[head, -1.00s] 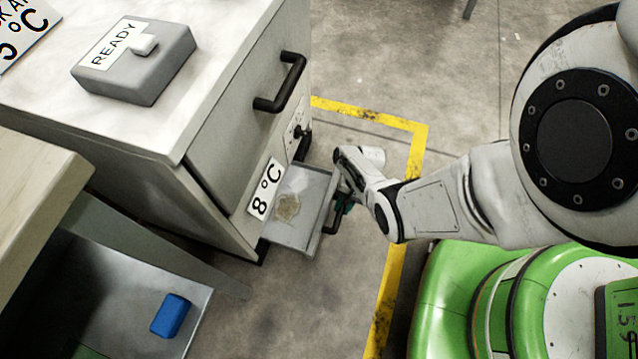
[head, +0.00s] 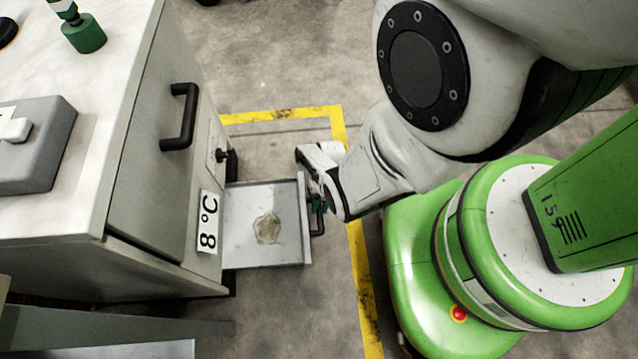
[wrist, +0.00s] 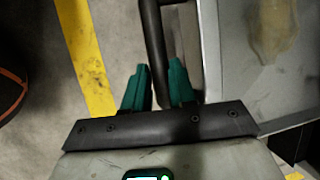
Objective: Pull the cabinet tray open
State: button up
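The cabinet tray (head: 285,195) is a shallow grey metal tray low on the front of the cabinet (head: 150,190), beside the "8 °C" label. It sticks well out of the cabinet, with a pale yellowish patch (head: 267,228) on its floor. Its dark handle (head: 318,220) is on the tray's outer front. My gripper (head: 319,200) is at this handle, partly hidden by my wrist. In the wrist view, the green fingers of my gripper (wrist: 160,78) stand on both sides of the black handle bar (wrist: 154,35) and appear closed on it.
A black upper handle (head: 181,118) projects from the cabinet front above the tray. A grey box (head: 40,150) and a green-based item (head: 85,36) stand on the cabinet top. Yellow floor tape (head: 358,270) runs past the tray. The floor beyond is clear.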

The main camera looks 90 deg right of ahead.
jog(key=o, duration=0.4)
jog(key=p+v, duration=0.5)
jog(key=v, duration=0.5)
jog(key=shift+d+r+p, duration=0.15)
jog(key=shift+r+p, duration=0.15)
jog(key=shift+r, duration=0.05)
jog(key=w+a+r+n+g+h, duration=0.3)
jog(key=w+a+r+n, duration=0.3)
jog(key=w+r+n, duration=0.4)
jog(key=w+a+r+n+t+h, duration=0.1)
jog(key=w+a+r+n, duration=0.15)
jog(key=a+r, duration=0.45)
jog(key=w+a+r+n+t+h, duration=0.1)
jog(key=a+r+n, duration=0.4)
jog(key=r, duration=0.4)
jog(key=shift+m, duration=0.35)
jog(key=r+p, duration=0.7)
jog(key=r, duration=0.1)
jog(key=a+r+p, duration=0.1)
jog(key=r+p, duration=1.5)
jog(key=shift+w+a, duration=0.15)
